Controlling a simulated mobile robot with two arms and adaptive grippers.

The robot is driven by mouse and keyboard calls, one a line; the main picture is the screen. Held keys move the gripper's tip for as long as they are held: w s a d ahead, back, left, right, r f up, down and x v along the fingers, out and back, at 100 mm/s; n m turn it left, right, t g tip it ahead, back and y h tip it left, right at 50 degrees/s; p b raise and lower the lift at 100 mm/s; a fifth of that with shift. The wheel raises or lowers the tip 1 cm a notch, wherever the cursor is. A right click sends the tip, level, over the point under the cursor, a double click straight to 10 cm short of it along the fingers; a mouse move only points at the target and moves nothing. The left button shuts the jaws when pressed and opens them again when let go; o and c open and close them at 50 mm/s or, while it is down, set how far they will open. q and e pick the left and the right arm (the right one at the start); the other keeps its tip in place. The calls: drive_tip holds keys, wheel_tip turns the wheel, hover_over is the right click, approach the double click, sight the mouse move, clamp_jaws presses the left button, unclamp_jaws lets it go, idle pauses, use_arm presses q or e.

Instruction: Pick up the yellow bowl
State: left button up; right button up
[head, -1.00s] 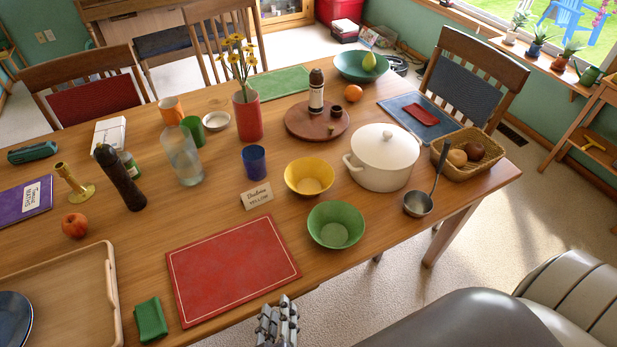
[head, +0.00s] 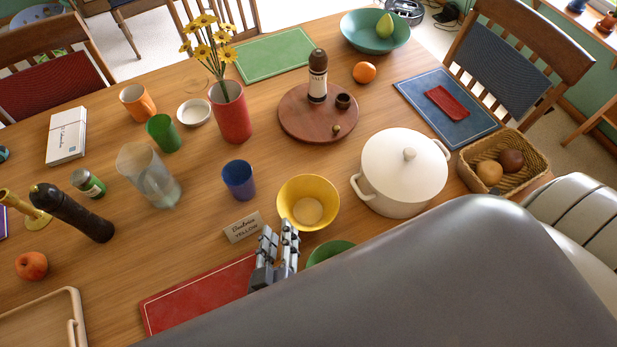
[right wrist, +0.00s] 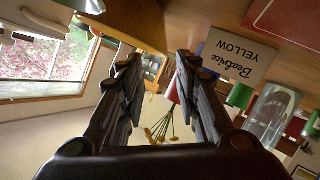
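The yellow bowl (head: 321,188) stands upright and empty on the table, left of the white pot. It also shows, partly cut off, at the top of the right wrist view (right wrist: 130,22). My right gripper (head: 279,233) is at the bowl's near-left rim in the head view. In the right wrist view its two fingers (right wrist: 158,62) are spread apart with nothing held between them. I cannot tell whether a finger touches the bowl. A card reading "Beatrice YELLOW" (head: 243,227) stands just left of the gripper. My left gripper is not in view.
The green bowl (head: 326,251) is mostly hidden behind my right arm. The white lidded pot (head: 405,168) stands close on the right. A blue cup (head: 239,179) stands left of the bowl, and a round wooden board (head: 294,120) lies behind it. A red mat (head: 196,292) lies in front.

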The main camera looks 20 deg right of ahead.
sight(281, 197)
drive_tip(key=shift+w+d, duration=0.15)
drive_tip(key=shift+w, duration=0.15)
drive_tip(key=p+x, duration=0.1)
drive_tip(key=x, duration=0.2)
drive_tip(key=shift+w, duration=0.1)
drive_tip(key=shift+w+d+f, duration=0.1)
drive_tip(key=shift+w+f, duration=0.05)
drive_tip(key=shift+w, duration=0.1)
drive_tip(key=shift+w+d+f+p, duration=0.1)
drive_tip(key=shift+w+d+p, duration=0.05)
drive_tip(key=shift+w+p, duration=0.15)
drive_tip(key=x, duration=0.1)
drive_tip(key=p+x, duration=0.1)
drive_tip(key=x, duration=0.2)
drive_tip(key=shift+w+a+p, duration=0.2)
drive_tip(key=shift+a+p, duration=0.05)
drive_tip(key=shift+p, duration=0.15)
drive_tip(key=shift+w+d+f, duration=0.1)
drive_tip(key=shift+w+d, duration=0.05)
drive_tip(key=shift+w, duration=0.1)
drive_tip(key=shift+f, duration=0.1)
clamp_jaws()
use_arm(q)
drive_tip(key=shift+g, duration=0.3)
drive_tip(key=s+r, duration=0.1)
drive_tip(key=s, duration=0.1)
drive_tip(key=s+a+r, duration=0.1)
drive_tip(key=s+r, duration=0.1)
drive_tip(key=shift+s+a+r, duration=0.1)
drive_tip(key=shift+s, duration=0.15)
